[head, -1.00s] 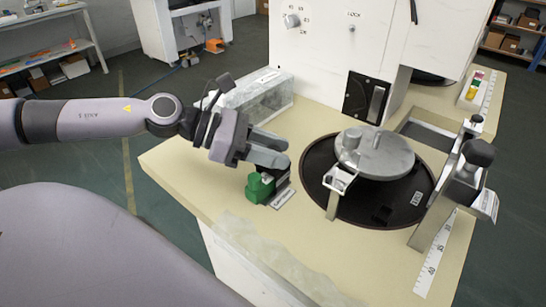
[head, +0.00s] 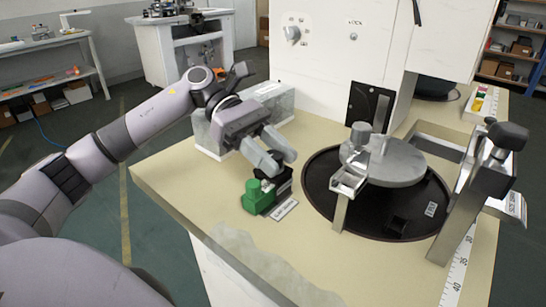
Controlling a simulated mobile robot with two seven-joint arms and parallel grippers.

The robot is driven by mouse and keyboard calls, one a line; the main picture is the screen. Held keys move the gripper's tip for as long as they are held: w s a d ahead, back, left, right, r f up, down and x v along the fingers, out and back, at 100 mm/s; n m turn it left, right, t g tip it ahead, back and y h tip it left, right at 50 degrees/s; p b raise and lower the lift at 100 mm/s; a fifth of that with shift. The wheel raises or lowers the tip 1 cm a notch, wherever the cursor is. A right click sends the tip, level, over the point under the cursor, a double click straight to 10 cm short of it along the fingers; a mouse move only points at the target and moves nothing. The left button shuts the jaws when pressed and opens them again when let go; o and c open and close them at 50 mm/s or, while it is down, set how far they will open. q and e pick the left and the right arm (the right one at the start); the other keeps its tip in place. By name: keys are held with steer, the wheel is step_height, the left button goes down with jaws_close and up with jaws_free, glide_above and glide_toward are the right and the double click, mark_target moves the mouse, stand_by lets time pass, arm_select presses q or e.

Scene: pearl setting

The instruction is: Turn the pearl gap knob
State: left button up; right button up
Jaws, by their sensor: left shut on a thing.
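My left gripper (head: 277,162) reaches in from the left and points down at a small station with a green block (head: 257,197) and a black part (head: 283,183). Its fingers are shut on the top of the black part, a dark knob, which they mostly hide. A white label plate (head: 284,209) lies in front of it. My right gripper is not in view.
A grey metal disc (head: 395,165) with posts stands over the dark plate. A metal frame with a black knob (head: 508,137) rises at the right beside a ruler (head: 458,268). A dial (head: 292,35) is on the white panel.

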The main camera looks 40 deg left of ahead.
arm_select(q)
steer(key=shift+m+g, duration=0.8)
steer(key=shift+g, duration=0.1)
steer(key=o, duration=1)
steer(key=shift+y, duration=0.3)
steer(key=shift+c, duration=0.2)
steer(key=v, duration=0.7)
steer(key=shift+b, duration=0.4)
